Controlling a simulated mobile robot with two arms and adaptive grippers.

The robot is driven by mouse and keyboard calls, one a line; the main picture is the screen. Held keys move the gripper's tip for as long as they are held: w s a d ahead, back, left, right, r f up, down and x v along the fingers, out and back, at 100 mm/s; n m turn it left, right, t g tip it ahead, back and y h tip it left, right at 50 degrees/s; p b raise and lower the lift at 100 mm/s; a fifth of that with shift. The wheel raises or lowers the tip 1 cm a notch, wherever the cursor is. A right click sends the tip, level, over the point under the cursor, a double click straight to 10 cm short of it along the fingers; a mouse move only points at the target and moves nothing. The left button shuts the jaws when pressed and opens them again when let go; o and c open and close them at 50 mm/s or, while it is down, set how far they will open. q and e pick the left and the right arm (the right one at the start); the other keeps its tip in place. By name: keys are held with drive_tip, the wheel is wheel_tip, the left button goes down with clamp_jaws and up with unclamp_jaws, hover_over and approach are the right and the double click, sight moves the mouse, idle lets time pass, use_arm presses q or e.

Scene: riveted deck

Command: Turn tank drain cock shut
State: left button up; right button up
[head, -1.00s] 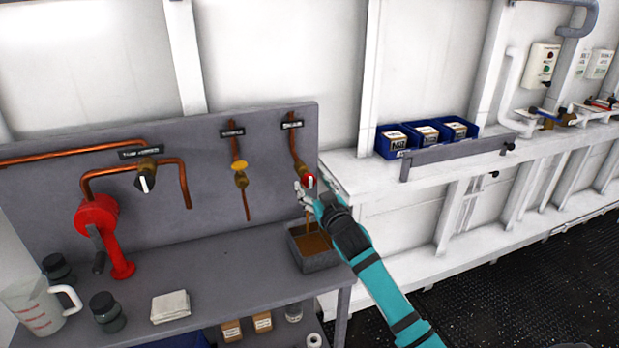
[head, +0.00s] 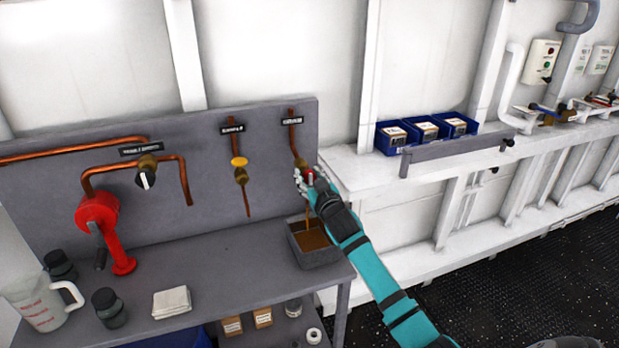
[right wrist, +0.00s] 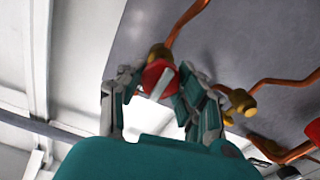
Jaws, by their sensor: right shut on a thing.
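The drain cock is the rightmost fitting on the grey panel, with a brass body (head: 301,165) on a copper pipe and a red handle (head: 310,178). My right gripper (head: 304,181) is at the handle. In the right wrist view my fingers (right wrist: 155,78) stand on both sides of the red handle (right wrist: 158,74), shut on it. The brass body shows just behind. A thin brown stream (head: 308,211) falls below the cock into a grey tray (head: 322,259) holding brown liquid. The gripper partly hides the cock in the head view. My left gripper is out of view.
A yellow-handled cock (head: 239,163) and a black-and-white-knobbed valve (head: 146,176) are left of the drain cock. A red hand pump (head: 98,215), jug (head: 40,302), dark jars and folded cloth (head: 172,302) stand at the left. Blue bins (head: 424,132) sit on the right ledge.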

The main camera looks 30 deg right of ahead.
drive_tip(key=shift+c, duration=0.7)
drive_tip(key=shift+m, duration=0.3)
drive_tip(key=m+p, duration=0.1)
drive_tip(key=m, duration=0.2)
drive_tip(key=shift+m, duration=0.4)
drive_tip(key=m+p, duration=0.1)
drive_tip(key=m, duration=0.3)
drive_tip(key=shift+d+m+p, duration=0.1)
drive_tip(key=shift+m+p, duration=0.2)
drive_tip(key=shift+p, duration=0.05)
drive_tip(key=m+p, duration=0.1)
drive_tip(key=m, duration=0.3)
drive_tip(key=shift+f, duration=0.1)
drive_tip(key=shift+f+m+p, duration=0.1)
drive_tip(key=shift+m+p, duration=0.4)
drive_tip(key=shift+m, duration=2)
